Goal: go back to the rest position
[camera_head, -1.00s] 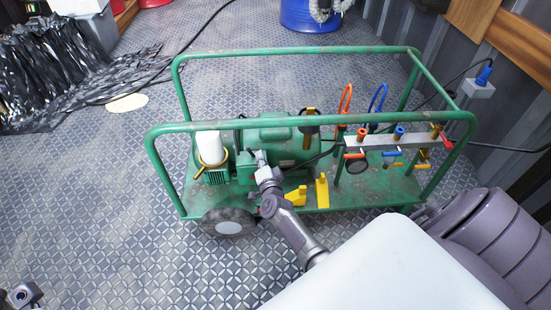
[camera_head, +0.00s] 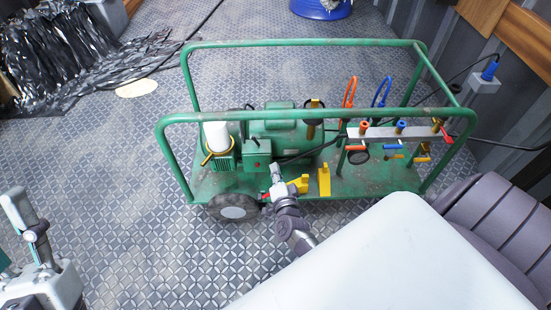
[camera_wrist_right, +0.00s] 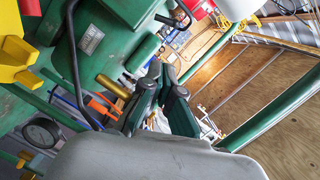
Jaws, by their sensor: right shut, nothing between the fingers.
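My right gripper (camera_head: 275,176) is at the front side of the green wheeled machine cart (camera_head: 350,197), just below and in front of the small green box with a red switch (camera_head: 257,147). It is shut and empty; in the right wrist view its dark fingers (camera_wrist_right: 160,75) lie close together with nothing between them. The cart's green housing (camera_wrist_right: 110,35) fills the upper left of that view. A grey part of my left arm (camera_head: 45,285) shows at the lower left edge of the head view; whether its fingers are open or shut is unclear.
The cart's green tube frame (camera_head: 300,118) surrounds the machine. Yellow brackets (camera_head: 323,182) stand right of my right gripper. A valve manifold (camera_head: 400,132) with coloured hoses is at the cart's right. A black crumpled sheet (camera_head: 60,60) lies far left. The patterned floor (camera_head: 130,190) is clear left.

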